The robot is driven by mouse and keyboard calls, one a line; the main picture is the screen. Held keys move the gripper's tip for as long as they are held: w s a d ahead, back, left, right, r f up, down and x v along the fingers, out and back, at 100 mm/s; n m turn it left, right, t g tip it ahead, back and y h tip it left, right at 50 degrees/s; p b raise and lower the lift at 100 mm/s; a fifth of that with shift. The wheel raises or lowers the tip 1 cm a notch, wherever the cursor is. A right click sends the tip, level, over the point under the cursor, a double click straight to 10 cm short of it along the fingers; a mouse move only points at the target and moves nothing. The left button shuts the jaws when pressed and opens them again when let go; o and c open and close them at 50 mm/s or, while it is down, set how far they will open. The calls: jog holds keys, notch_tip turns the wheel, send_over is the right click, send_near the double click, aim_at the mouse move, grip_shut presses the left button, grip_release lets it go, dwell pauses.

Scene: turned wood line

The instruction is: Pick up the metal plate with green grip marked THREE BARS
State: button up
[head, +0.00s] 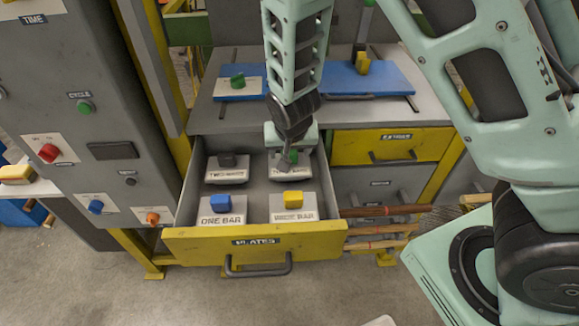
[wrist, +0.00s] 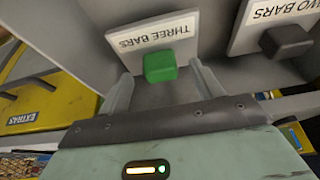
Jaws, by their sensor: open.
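The metal plate marked THREE BARS (wrist: 155,33) with its green grip (wrist: 160,66) lies flat in the open drawer. In the head view the plate (head: 304,175) is in the back right of the drawer, partly hidden by my gripper (head: 286,158). My gripper points down over it and is open. In the wrist view one finger shows on each side of the green grip, with a gap on both sides. I cannot tell how far down the fingers reach beside it.
The yellow-fronted PLATES drawer (head: 205,243) also holds the TWO BARS plate with a dark grip (head: 227,160), the ONE BAR plate with a blue grip (head: 221,200) and a plate with a yellow grip (head: 293,199). Drawer walls stand close around them. A grey control cabinet (head: 75,130) stands left.

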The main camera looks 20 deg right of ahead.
jog(key=shift+x, duration=1.35)
jog(key=shift+r, duration=0.1)
grip_shut()
